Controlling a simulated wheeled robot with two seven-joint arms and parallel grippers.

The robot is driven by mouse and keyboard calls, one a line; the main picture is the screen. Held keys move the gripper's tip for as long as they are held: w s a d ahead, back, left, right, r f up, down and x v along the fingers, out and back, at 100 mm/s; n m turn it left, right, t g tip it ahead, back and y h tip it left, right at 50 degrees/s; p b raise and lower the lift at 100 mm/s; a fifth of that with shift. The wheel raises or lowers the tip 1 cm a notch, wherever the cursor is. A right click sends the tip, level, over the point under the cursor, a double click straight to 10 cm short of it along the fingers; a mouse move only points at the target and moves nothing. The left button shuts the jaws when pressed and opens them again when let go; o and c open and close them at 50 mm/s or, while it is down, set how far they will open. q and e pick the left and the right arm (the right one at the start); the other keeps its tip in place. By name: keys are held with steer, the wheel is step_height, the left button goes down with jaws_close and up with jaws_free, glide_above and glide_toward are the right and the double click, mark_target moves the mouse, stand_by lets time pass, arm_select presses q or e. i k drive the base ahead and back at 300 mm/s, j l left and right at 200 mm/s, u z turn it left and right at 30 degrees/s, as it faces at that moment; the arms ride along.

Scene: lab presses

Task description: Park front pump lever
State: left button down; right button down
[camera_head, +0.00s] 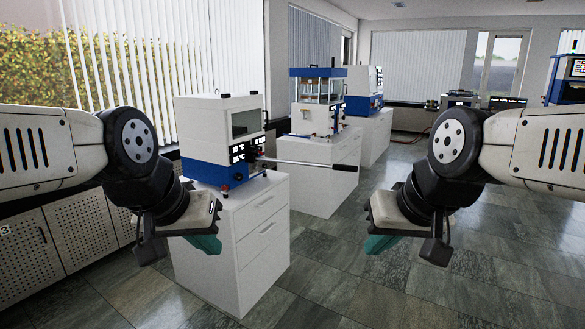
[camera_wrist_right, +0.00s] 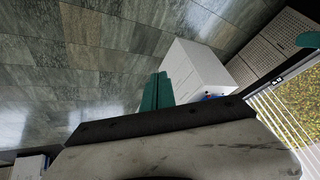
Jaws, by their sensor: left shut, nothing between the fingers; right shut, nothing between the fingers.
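The front press (camera_head: 222,140) is a white and blue machine on a white drawer cabinet, left of the middle in the head view. Its pump lever (camera_head: 300,163) is a metal rod with a dark grip, sticking out to the right, nearly level. My left gripper (camera_head: 208,244) has teal fingers, is shut and empty, and is in front of the cabinet, below the lever. My right gripper (camera_head: 380,244) is shut and empty, right of and below the lever's grip, apart from it. Its teal fingers (camera_wrist_right: 157,91) also show in the right wrist view, where I cannot make out the lever.
A second press (camera_head: 317,100) and a third machine (camera_head: 364,88) stand on white cabinets behind. The front cabinet (camera_head: 262,240) has drawers facing the open tiled floor (camera_head: 330,280). Perforated metal cabinets (camera_head: 85,235) line the window wall at left.

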mark_target(342, 167)
steer(key=i+l+u, duration=0.65)
steer(key=i+l, duration=0.05)
steer(key=l, duration=0.05)
